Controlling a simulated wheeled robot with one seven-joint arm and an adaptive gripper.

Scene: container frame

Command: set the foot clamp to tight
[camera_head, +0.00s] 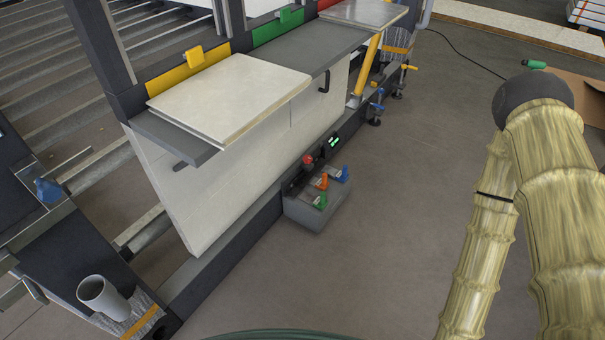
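No part is clearly marked as the foot clamp. A low grey box (315,212) stands on the floor at the foot of the container frame. On it are small levers or pedals: an orange one (321,181), a green one (320,201) and a blue one (343,173), with small labels too tiny to read. A red knob (307,160) sits behind them, beside a small lit green display (334,141). I cannot tell their settings. My arm, in a yellowish sleeve, fills the right side. My gripper is not in view.
Pale boards (231,92) lie on the frame's grey shelf (170,135). A blue clamp (376,107) and an orange-handled clamp (402,79) stand further along the base. A grey cup (103,296) stands at lower left. The floor (400,215) right of the box is clear.

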